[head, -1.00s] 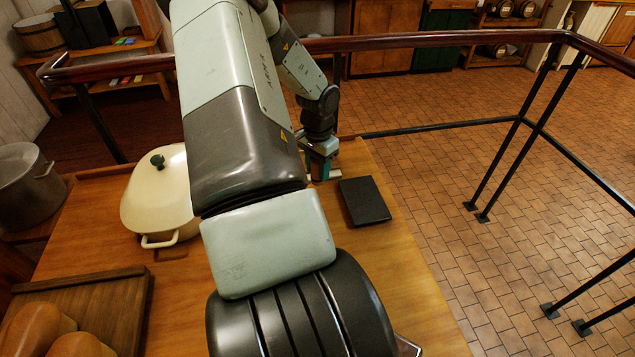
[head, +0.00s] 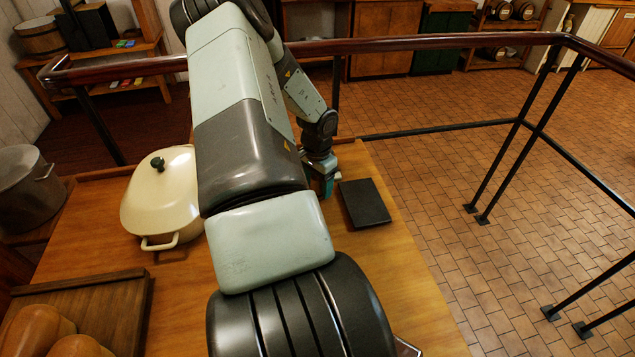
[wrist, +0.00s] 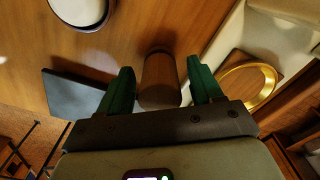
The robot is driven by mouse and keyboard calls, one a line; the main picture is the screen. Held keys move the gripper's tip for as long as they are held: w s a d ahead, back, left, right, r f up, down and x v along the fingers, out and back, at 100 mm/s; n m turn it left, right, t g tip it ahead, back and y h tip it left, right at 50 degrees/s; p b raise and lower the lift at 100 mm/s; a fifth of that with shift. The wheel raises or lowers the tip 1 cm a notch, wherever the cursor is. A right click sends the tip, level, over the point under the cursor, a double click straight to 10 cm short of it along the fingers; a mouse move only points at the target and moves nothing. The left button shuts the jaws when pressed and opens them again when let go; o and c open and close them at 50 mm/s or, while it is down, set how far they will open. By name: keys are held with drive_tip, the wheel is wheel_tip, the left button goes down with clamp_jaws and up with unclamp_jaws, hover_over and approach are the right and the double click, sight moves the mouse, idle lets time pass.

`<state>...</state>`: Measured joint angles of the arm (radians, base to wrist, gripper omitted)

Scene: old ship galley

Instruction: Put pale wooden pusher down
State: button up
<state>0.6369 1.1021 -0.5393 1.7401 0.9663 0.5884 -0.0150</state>
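The pale wooden pusher seems to be the brown wooden cylinder (wrist: 160,82) between my gripper's fingers in the wrist view. Its far end is close to the wooden tabletop; I cannot tell for certain that it touches. My gripper (wrist: 162,88) has its two green fingers on either side of it, with a narrow gap showing on both sides, so it looks open around the cylinder. In the head view my gripper (head: 325,184) is low over the table (head: 400,280), left of a black slab, and the cylinder is hidden.
The black slab (head: 364,203) lies close to my gripper and also shows in the wrist view (wrist: 75,94). A cream lidded pot (head: 162,198) stands left, behind a board (head: 115,305) with loaves. A white round item (wrist: 80,10) and gold ring (wrist: 247,88) show in the wrist view.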

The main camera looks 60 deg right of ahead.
wheel_tip(320, 180, up, 12)
drive_tip(key=shift+r, duration=0.15)
idle(0.6)
idle(0.3)
